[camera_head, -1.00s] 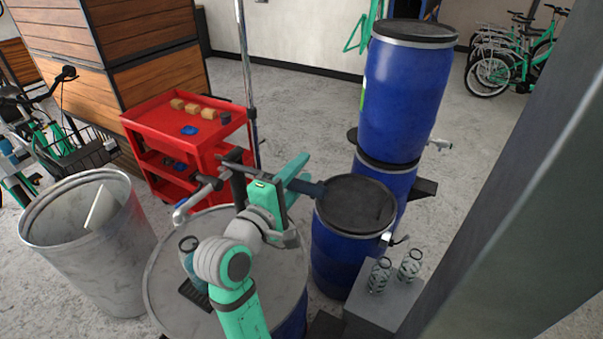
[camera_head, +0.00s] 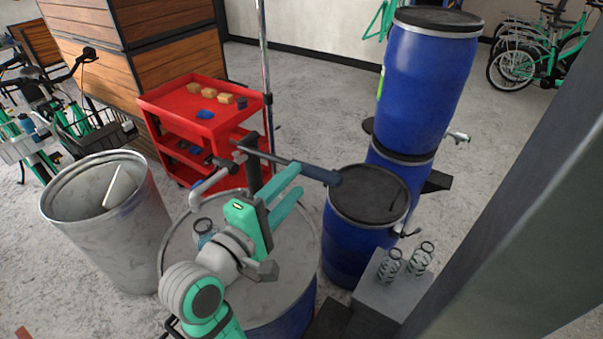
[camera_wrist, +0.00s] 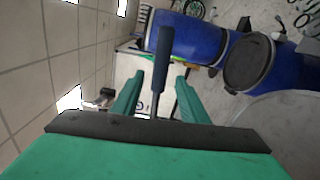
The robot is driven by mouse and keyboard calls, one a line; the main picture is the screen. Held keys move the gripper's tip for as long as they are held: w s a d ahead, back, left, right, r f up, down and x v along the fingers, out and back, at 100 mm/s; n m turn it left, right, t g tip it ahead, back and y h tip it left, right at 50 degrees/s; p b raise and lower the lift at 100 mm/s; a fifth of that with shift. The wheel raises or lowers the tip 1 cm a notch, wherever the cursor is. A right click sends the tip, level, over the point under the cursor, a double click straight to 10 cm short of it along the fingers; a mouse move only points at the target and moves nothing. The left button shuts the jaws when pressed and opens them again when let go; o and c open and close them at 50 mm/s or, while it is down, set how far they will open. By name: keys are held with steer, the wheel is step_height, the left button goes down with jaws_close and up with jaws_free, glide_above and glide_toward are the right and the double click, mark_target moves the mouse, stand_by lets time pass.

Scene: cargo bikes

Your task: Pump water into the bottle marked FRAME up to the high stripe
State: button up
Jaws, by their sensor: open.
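A pump stands on the lid of a drum (camera_head: 180,255), with a grey spout (camera_head: 208,184) to the left. Its lever handle (camera_head: 318,172) points right and ends in a dark grip. A clear bottle (camera_head: 204,229) with a ring on top stands on the drum below the spout, partly hidden by my arm. Its marking and water level cannot be read. My gripper (camera_head: 298,178) is open near the handle. In the wrist view the handle grip (camera_wrist: 162,60) appears between the spread fingers (camera_wrist: 160,88), with gaps on both sides.
Two bottles (camera_head: 390,266) (camera_head: 420,258) stand on a grey block at the right. Blue barrels (camera_head: 420,85) stand behind the handle's end. A metal bin (camera_head: 70,220) is at the left, a red cart (camera_head: 165,95) behind. A grey post fills the right side.

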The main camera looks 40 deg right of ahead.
steer(key=shift+s+a, duration=0.2)
steer(key=shift+a, duration=0.35)
steer(key=shift+s+d, duration=0.1)
steer(key=shift+d, duration=0.05)
steer(key=shift+d, duration=0.2)
steer(key=x, duration=1)
steer(key=shift+d, duration=0.3)
